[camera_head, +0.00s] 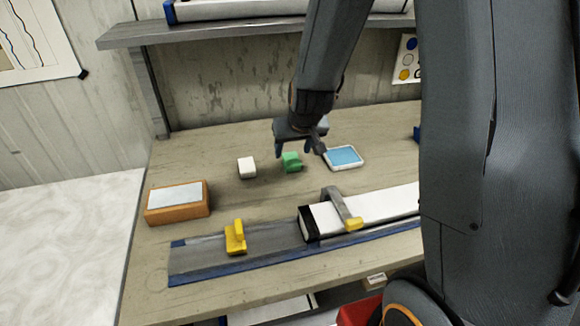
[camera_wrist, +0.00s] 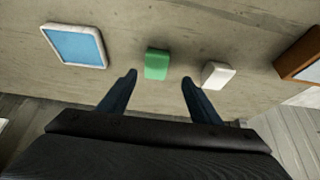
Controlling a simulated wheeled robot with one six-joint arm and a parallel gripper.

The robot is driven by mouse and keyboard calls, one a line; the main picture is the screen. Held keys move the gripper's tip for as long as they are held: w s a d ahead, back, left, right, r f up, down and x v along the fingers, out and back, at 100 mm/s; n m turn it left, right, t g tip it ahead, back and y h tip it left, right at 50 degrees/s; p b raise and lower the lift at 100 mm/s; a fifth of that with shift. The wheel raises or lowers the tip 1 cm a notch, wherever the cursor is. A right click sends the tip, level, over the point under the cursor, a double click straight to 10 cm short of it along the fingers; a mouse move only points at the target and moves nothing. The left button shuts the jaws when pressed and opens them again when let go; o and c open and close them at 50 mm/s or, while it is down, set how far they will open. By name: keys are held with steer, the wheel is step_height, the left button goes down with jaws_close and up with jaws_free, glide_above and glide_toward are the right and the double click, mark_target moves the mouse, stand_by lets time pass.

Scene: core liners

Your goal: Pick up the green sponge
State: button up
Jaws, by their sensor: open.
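The green sponge (camera_head: 291,162) is a small block lying on the wooden workbench (camera_head: 215,149), between a white block and a blue-topped tray. In the wrist view the green sponge (camera_wrist: 157,64) lies beyond my fingertips, roughly centred between them and a little left. My gripper (camera_head: 295,148) is just above and behind the sponge in the head view, pointing down. In the wrist view my gripper (camera_wrist: 159,76) has its two dark fingers spread apart with nothing between them. I cannot tell the exact height of the fingertips above the bench.
A white block (camera_head: 247,167) lies left of the sponge, and a blue-topped white tray (camera_head: 343,157) lies close on its right. An orange box (camera_head: 178,202), a yellow clip (camera_head: 235,237) and a long white core piece (camera_head: 365,209) lie nearer the front. A shelf (camera_head: 245,29) hangs above.

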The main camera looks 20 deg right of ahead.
mark_target(292, 158)
steer(key=b+x, duration=0.1)
steer(key=x, duration=0.3)
steer(key=shift+d+p+x, duration=0.2)
steer(key=shift+p+x, duration=0.15)
steer(key=shift+x, duration=0.65)
steer(key=shift+d+p+x, duration=0.2)
steer(key=shift+p+x, duration=0.15)
steer(key=shift+x, duration=0.65)
steer(key=shift+w+f, duration=0.45)
steer(key=shift+w, duration=0.05)
steer(key=c, duration=1.1)
steer(key=shift+r+b, duration=1.1)
steer(key=shift+r, duration=3.9)
